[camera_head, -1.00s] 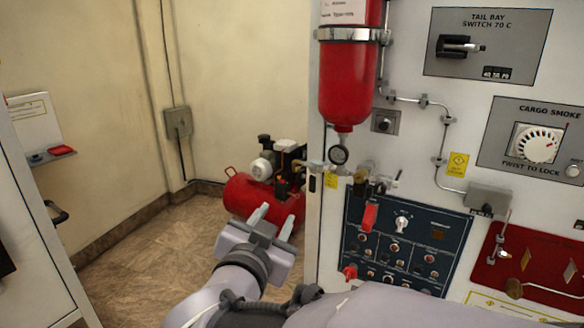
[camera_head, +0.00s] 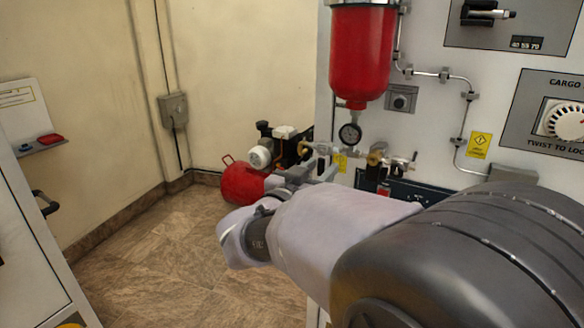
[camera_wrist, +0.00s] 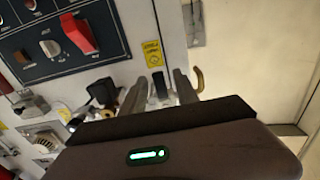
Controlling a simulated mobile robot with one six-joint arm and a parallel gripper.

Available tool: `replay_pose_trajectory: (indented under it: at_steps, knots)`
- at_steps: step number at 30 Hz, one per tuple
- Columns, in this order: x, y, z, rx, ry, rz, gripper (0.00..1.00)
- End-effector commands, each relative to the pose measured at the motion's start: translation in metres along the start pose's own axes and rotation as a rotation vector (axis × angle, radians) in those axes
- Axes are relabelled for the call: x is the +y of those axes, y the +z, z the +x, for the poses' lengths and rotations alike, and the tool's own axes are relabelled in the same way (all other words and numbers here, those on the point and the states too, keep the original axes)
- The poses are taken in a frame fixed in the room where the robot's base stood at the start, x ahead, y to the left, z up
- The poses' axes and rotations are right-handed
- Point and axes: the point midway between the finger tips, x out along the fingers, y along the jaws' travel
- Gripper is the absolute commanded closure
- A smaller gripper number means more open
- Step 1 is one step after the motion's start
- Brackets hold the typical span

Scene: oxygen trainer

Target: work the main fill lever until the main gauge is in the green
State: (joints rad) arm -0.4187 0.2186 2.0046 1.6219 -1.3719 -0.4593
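A small round dark-faced gauge (camera_head: 350,133) hangs below the red cylinder (camera_head: 362,50) in the head view; its needle and any green band are too small to read. Brass and metal valve fittings (camera_head: 376,157) sit just below and right of it. I cannot tell which part is the main fill lever. My gripper (camera_head: 318,168) is below and left of the gauge, near the fittings. In the wrist view my gripper (camera_wrist: 159,80) has its fingers apart, with a dark upright part (camera_wrist: 160,86) showing between them; contact is unclear. A brass hook-shaped part (camera_wrist: 199,80) is just right of the fingers.
A red compressor (camera_head: 242,183) stands on the floor behind my gripper. The dark blue switch panel, largely hidden by my arm in the head view, shows a red switch cover (camera_wrist: 79,33) in the wrist view. The tiled floor (camera_head: 165,245) at left is clear.

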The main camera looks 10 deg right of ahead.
Motion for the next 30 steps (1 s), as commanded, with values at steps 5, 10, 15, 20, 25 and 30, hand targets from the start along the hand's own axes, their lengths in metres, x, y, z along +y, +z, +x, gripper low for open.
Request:
replay_pose_trajectory:
  at_steps: [5, 10, 15, 20, 25, 30]
  knots:
    - [0.0004, -0.0006, 0.0079, 0.001, 0.0, 0.0, 0.64]
    - [0.0003, -0.0008, 0.0077, 0.001, 0.0, 0.0, 0.64]
    - [0.0003, -0.0007, 0.0075, 0.001, 0.0, 0.0, 0.95]
    - [0.0003, -0.0006, 0.0074, 0.001, 0.0, 0.0, 1.0]
    - [0.0008, -0.0015, 0.0074, 0.0, 0.0, -0.013, 1.0]
    - [0.0032, -0.0039, 0.0075, -0.002, 0.001, -0.075, 1.0]
